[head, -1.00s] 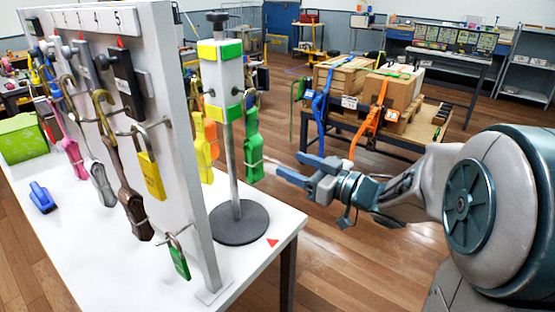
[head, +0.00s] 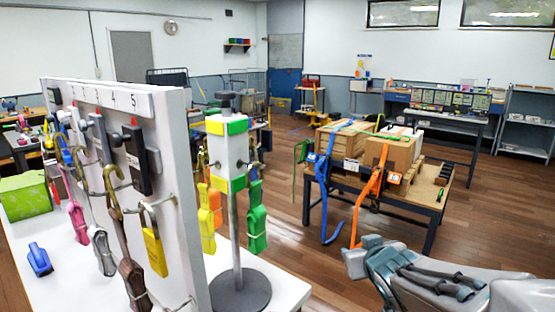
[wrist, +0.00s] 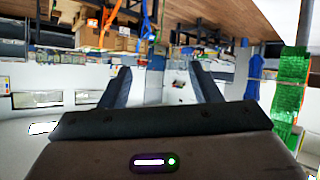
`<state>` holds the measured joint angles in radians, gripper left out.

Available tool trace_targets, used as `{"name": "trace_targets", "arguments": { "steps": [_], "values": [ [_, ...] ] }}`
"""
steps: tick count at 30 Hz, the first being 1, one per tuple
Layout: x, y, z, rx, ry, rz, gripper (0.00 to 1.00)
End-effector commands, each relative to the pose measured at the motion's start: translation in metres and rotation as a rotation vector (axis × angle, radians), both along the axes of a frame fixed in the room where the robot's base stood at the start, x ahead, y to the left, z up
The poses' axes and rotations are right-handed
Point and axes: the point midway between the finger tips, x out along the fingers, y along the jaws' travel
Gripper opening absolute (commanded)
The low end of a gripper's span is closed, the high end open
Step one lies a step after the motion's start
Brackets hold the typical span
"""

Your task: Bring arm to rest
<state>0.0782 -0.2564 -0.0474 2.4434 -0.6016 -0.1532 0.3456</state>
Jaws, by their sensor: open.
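My gripper (wrist: 161,73) shows in the wrist view with its two dark fingers spread apart and nothing between them. That view is upside down, with the floor at the top and the far wall below. A large green strap (wrist: 288,88) hangs at its right edge, to one side of the fingers and apart from them. My arm (head: 430,275) fills the lower right of the head view, in front of the table with boxes. My gripper cannot be picked out in the head view.
A white strap panel (head: 195,210) stands on a white table (head: 288,287) at left. A stand (head: 236,205) holds green and orange straps. Open floor (head: 315,250) lies between the tables.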

Motion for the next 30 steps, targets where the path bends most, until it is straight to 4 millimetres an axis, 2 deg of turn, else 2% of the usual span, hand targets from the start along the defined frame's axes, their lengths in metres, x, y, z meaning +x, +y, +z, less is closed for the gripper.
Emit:
{"name": "trace_targets", "arguments": {
  "steps": [3, 7, 15, 18, 23, 30],
  "values": [
    [-0.029, -0.008, -0.011, -0.001, 0.141, -0.095, 0.57],
    [-0.069, -0.007, -0.028, 0.020, 0.324, -0.165, 0.57],
    [-0.156, 0.021, -0.051, 0.099, 0.687, -0.182, 0.57],
    [-0.177, 0.031, -0.054, 0.122, 0.770, -0.166, 0.57],
    [-0.191, 0.037, -0.056, 0.139, 0.830, -0.151, 0.57],
    [-0.192, 0.037, -0.056, 0.139, 0.833, -0.151, 0.57]
  ]
}}
